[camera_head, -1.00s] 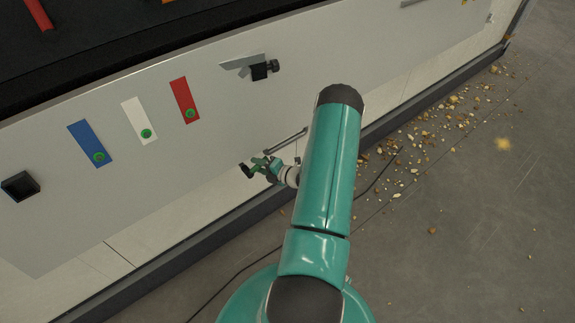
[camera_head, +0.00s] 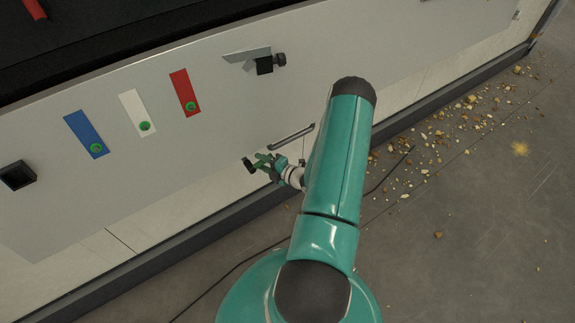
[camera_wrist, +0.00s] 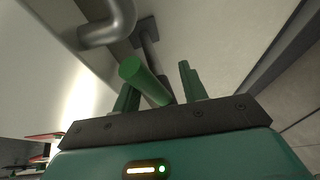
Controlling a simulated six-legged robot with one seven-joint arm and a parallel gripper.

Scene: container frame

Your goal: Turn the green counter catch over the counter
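The green catch shows in the wrist view as a green round bar (camera_wrist: 143,78) that reaches back between my fingers. A dark T-shaped piece (camera_wrist: 148,42) stands beyond it. In the head view the catch's dark end (camera_head: 248,165) sits low on the pale counter front (camera_head: 210,155), left of my gripper (camera_head: 268,162). My gripper's two green fingers also show in the wrist view (camera_wrist: 160,88). They stand apart on either side of the bar, with a gap at the right finger. Contact with the left finger is unclear. My arm hides part of the counter.
A grey bar handle (camera_head: 291,137) is just above my gripper. Blue (camera_head: 84,130), white (camera_head: 133,106) and red (camera_head: 181,85) plates with green buttons are up left. A grey lever with a black block (camera_head: 264,65) is above. Crumbs (camera_head: 450,130) litter the floor at right.

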